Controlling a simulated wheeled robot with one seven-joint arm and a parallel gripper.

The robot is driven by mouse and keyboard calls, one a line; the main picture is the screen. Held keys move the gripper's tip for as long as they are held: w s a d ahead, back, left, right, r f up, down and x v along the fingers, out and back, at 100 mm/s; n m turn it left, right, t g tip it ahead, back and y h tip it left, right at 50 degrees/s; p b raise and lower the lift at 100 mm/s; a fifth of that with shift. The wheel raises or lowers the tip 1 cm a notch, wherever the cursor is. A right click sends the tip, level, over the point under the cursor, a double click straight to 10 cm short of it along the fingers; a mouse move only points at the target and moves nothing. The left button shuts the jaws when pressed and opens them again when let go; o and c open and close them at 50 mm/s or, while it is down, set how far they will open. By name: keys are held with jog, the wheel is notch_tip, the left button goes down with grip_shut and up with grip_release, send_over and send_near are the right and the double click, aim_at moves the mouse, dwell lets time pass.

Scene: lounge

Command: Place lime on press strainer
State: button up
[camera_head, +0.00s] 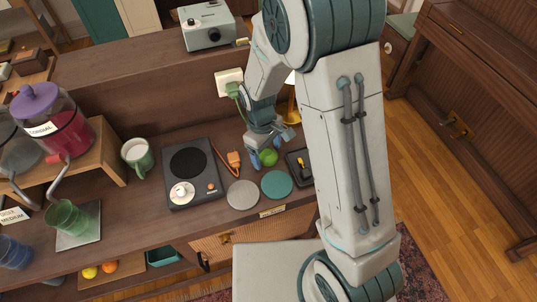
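A small round green lime (268,157) is on the counter's right part, right at the fingers of my gripper (270,148). My gripper reaches down from above, with a blue fingertip just left of the lime. I cannot tell whether the fingers touch or grip the lime, or whether it rests on the counter. A gold-coloured object (291,112) shows behind my gripper and is mostly hidden by my arm. It may be the press, but its strainer cannot be made out.
A grey round mat (243,195) and a teal round mat (277,184) lie in front of the lime. A dark tray (299,168) is on the right. A black hot plate (190,187), an orange tool (233,160) and a green mug (138,156) stand left. A raised ledge runs behind.

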jog(key=c, duration=0.9)
jog(key=shift+r, duration=0.1)
